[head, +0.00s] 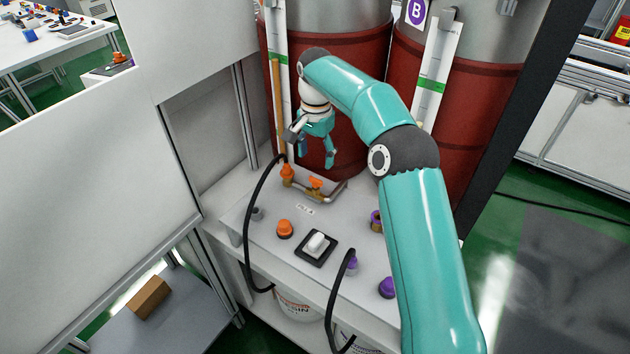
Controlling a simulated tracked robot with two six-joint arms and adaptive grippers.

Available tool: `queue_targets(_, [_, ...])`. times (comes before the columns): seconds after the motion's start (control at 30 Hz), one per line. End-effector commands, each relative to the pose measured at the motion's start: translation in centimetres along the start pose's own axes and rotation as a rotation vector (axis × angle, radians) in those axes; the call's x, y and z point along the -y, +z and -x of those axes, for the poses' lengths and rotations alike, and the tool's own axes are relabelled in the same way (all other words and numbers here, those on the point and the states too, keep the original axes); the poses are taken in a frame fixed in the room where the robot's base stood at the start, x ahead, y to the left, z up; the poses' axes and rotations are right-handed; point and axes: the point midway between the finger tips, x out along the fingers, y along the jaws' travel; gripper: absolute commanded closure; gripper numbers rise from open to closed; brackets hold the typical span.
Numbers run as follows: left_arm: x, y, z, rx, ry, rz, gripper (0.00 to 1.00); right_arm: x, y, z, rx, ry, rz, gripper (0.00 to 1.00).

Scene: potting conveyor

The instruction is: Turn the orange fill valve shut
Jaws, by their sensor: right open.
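The orange fill valve (315,183) sits on a metal pipe on the grey panel, below the left red drum. Its small orange handle shows, but its exact angle is hard to tell at this size. My right gripper (317,163) hangs just above and behind the valve, with its teal fingers apart and nothing between them. It looks clear of the handle, though the gap is hard to judge. My right arm comes in from the lower right and hides part of the panel and drums. My left gripper is not in view.
An orange fitting (287,172) with a black hose stands left of the valve. An orange button (285,228), a white rocker switch (316,245) and a purple button (386,287) are nearer on the panel. Two red drums (352,95) stand behind. A white wall (90,190) bounds the left.

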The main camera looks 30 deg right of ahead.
Motion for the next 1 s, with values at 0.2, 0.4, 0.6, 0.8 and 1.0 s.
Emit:
queue_targets(0.2, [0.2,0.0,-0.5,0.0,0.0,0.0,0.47,0.0,0.1,-4.5,0.002,0.003,0.001,0.32])
queue_targets(0.4, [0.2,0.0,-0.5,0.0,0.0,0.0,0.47,0.1,0.1,-6.9,0.001,0.001,0.002,0.32])
queue_targets(0.6, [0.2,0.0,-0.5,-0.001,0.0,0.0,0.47,0.1,0.1,-7.7,0.0,0.0,0.001,0.32])
queue_targets(0.8, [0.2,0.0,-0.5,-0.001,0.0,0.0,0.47,0.1,0.1,-7.7,0.0,0.0,0.001,0.32])
queue_targets(1.0, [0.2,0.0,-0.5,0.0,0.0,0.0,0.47,0.1,0.1,-7.7,0.0,0.0,0.002,0.62])
